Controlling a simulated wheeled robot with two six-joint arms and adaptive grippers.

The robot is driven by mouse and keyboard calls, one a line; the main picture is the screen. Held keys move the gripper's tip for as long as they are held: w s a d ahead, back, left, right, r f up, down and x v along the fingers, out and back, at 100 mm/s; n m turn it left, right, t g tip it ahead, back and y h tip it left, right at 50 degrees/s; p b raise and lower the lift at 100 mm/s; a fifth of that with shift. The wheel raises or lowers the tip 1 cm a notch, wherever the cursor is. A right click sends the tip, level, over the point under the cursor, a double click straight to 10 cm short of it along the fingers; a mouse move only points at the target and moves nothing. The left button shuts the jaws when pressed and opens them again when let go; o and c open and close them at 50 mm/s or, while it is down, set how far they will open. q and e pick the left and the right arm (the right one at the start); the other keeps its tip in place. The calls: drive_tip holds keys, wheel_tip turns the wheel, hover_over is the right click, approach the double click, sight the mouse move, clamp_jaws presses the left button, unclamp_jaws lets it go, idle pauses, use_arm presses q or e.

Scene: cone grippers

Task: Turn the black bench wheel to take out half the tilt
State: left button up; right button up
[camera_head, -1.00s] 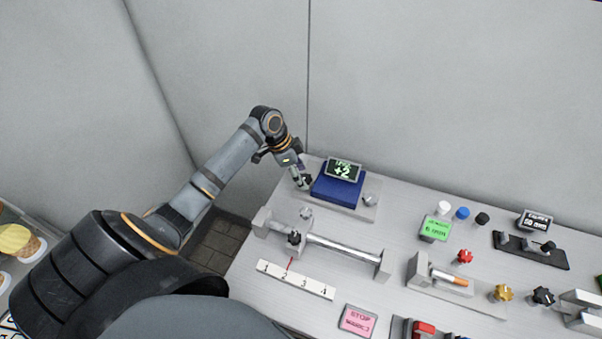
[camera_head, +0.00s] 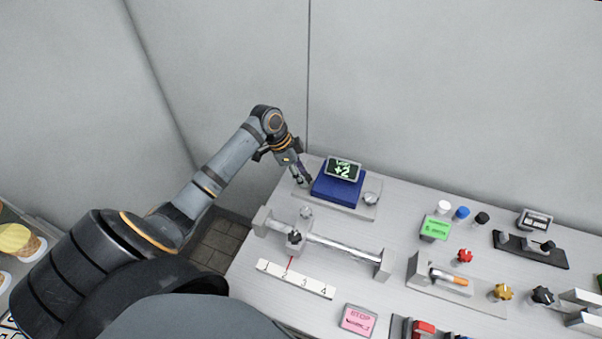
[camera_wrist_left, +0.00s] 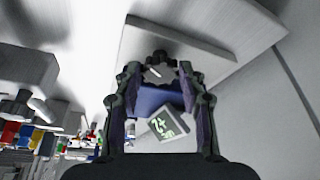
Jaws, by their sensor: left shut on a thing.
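The blue level block (camera_head: 338,190) sits on a pale plate at the far left of the bench, with a tilted display (camera_head: 343,168) reading +2 on top. My left gripper (camera_head: 304,181) is down at the block's left side, its fingers pointing at the bench. In the left wrist view, the fingers (camera_wrist_left: 160,72) close around a dark-edged wheel (camera_wrist_left: 158,73) with a pale mark, beside the blue block (camera_wrist_left: 160,98). This appears to be the black bench wheel; in the head view the gripper hides it. My right gripper is not in view.
A silver knob (camera_head: 370,198) stands right of the block. In front lie a rail (camera_head: 345,249) with a slider and a numbered scale (camera_head: 296,279). Walls rise close behind the bench.

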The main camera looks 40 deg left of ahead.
use_arm(q)
drive_tip(key=m, duration=0.1)
drive_tip(key=m+g, duration=0.1)
drive_tip(key=m, duration=0.2)
drive_tip(key=shift+w+m+h, duration=0.25)
drive_tip(key=shift+m+h, duration=0.05)
drive_tip(key=shift+h, duration=0.1)
drive_tip(key=shift+w+a+m+g+b, duration=0.15)
drive_tip(key=shift+m+g+b, duration=0.75)
drive_tip(key=shift+m, duration=1.3)
drive_tip(key=shift+g, duration=0.3)
drive_tip(key=o, duration=1.1)
drive_tip(key=shift+o, duration=0.2)
drive_tip(key=shift+r, duration=0.1)
